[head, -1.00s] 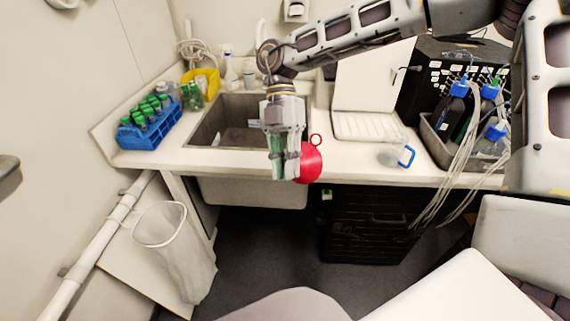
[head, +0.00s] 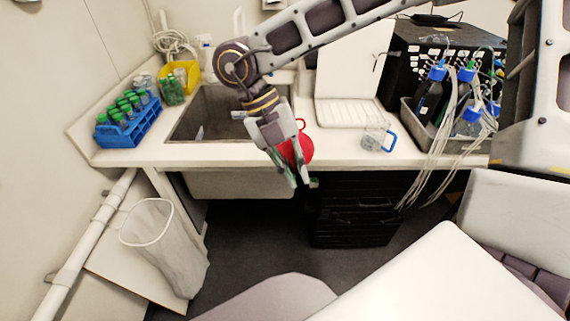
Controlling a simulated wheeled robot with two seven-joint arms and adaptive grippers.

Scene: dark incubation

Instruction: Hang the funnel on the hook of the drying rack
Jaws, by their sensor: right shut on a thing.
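The red funnel (head: 304,150) has a small ring at its top. My right gripper (head: 297,180) is shut on it, in front of the counter's front edge near the sink. The fingers point down and tilt to the right, and they hide part of the funnel. The drying rack (head: 346,72) looks like an upright white panel with a ribbed white tray (head: 344,113) at its foot, behind and right of the funnel. A thin dark hook-like piece (head: 378,60) shows at the panel's right edge. The funnel is apart from it. My left gripper is out of view.
A grey bin of blue-capped bottles (head: 409,116) with tubes stands further right. The sink (head: 190,122) and a blue tube rack (head: 128,135) are left.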

